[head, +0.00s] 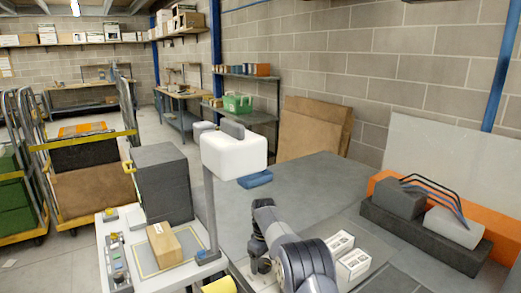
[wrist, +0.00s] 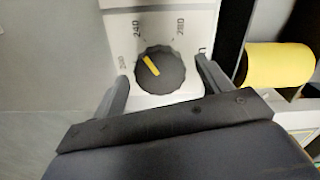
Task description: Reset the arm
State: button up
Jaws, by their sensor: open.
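My gripper (wrist: 161,69) is open in the wrist view, with one dark finger on each side of a round dark knob (wrist: 170,77). The knob sits on a white panel (wrist: 200,20) with printed numbers, and its yellow pointer faces up and left, on the 240 side. I cannot tell whether the fingers touch the knob. Nothing is seen held between them. In the head view my arm reaches down at the lower middle, and the fingertips and the knob cannot be made out there.
A yellow roll (wrist: 280,65) is right of the panel. In the head view, a white-headed machine (head: 234,155) stands left of my arm, by a cardboard box (head: 164,245). Small white boxes (head: 354,264) lie right of my arm.

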notch_tip(320, 180, up, 10)
jog(key=shift+b, duration=0.3)
jog(key=shift+s+f, duration=0.1)
jog(key=shift+f, duration=0.05)
